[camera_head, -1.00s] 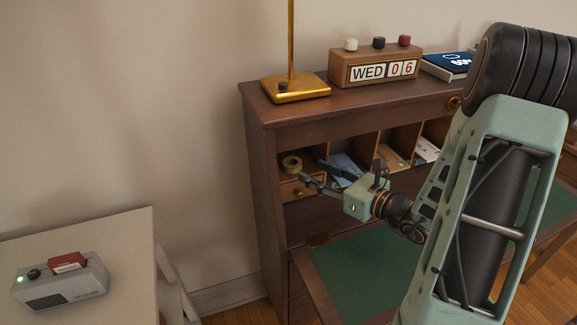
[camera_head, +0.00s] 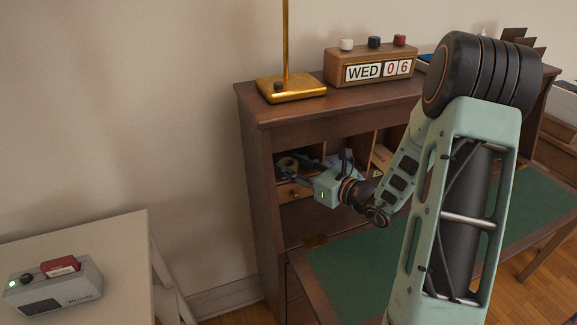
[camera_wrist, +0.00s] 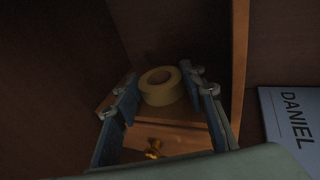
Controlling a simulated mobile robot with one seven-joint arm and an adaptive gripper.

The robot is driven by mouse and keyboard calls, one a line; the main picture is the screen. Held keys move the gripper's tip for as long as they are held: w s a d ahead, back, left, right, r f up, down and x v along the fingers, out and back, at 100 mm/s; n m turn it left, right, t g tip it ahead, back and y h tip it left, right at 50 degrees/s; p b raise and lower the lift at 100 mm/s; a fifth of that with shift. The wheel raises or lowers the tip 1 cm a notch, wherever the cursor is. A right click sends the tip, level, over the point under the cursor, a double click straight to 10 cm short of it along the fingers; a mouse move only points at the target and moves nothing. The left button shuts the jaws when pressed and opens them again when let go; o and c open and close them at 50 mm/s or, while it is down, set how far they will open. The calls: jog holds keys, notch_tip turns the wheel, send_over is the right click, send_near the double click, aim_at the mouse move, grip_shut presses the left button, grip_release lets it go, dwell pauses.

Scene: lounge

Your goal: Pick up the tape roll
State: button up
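The tape roll (camera_wrist: 161,86) is tan and lies flat on top of a small drawer in the left compartment of the desk. In the wrist view it sits just beyond and between my open fingertips, with a finger on each side. My gripper (camera_wrist: 158,85) is open and empty. In the head view my gripper (camera_head: 291,166) reaches into the left compartment at the tape roll (camera_head: 287,163), which its fingers partly cover. I cannot tell whether a finger touches the roll.
The small drawer has a brass knob (camera_wrist: 153,150) below the roll. A wooden divider (camera_wrist: 239,60) stands close on the right, with a booklet marked DANIEL (camera_wrist: 292,120) beyond it. A brass lamp base (camera_head: 291,88) and a calendar block (camera_head: 368,68) stand on the desk top.

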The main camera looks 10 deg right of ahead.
jog(key=shift+c, duration=1.2)
jog(key=shift+r, duration=0.15)
